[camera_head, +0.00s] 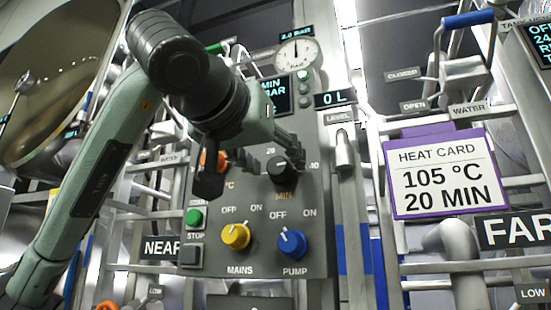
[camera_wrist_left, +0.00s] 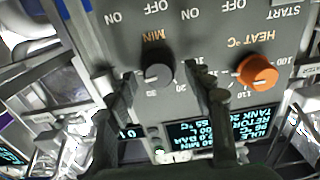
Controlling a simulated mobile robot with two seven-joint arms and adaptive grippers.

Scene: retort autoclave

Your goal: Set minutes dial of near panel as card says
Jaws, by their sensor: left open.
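The near panel (camera_head: 262,255) is grey and stands in the middle of the head view. Its black MIN dial (camera_head: 283,170) is partly behind my left gripper (camera_head: 250,168). In the left wrist view the MIN dial (camera_wrist_left: 157,75) appears between the two spread fingers of my left gripper (camera_wrist_left: 165,82), with numbers around it; I cannot tell its exact pointer setting or whether the fingers touch it. My left gripper is open and empty. The heat card (camera_head: 443,175), purple-edged, reads 105 °C and 20 MIN. My right gripper is not in view.
The orange HEAT dial (camera_wrist_left: 258,75) sits beside the MIN dial, near one finger. A yellow MAINS knob (camera_head: 236,236), a blue PUMP knob (camera_head: 292,243) and a green button (camera_head: 194,217) are lower on the panel. A lit display (camera_wrist_left: 215,133) and a gauge (camera_head: 297,53) are above.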

